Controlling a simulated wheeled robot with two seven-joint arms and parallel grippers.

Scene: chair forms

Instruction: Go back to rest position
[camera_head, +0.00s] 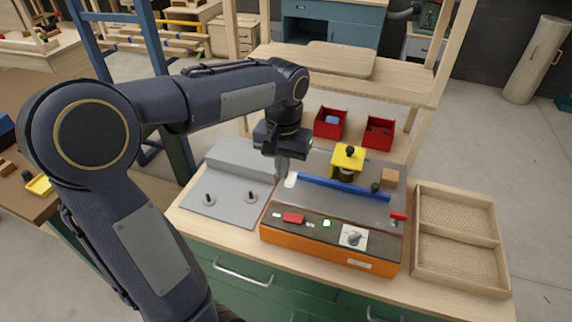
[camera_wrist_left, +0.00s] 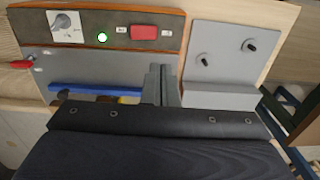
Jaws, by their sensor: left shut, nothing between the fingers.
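My left gripper (camera_head: 283,165) reaches in from the left and points down over the back left part of the orange-fronted machine (camera_head: 330,246). Its fingers are shut with nothing between them. In the left wrist view the shut fingers (camera_wrist_left: 162,82) show in front of the machine's metal top, near the edge of the grey plate. A blue bar (camera_head: 343,187) lies across the machine's top, just right of the gripper. A yellow clamp block (camera_head: 347,160) with a black knob stands behind the bar. My right gripper is not in view.
A grey plate (camera_head: 225,205) with two black pegs lies left of the machine. An empty two-compartment wooden tray (camera_head: 457,238) stands at the right. Two red bins (camera_head: 330,124) (camera_head: 378,134) sit behind, under a wooden shelf (camera_head: 400,85). A small wooden block (camera_head: 389,177) lies near the clamp.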

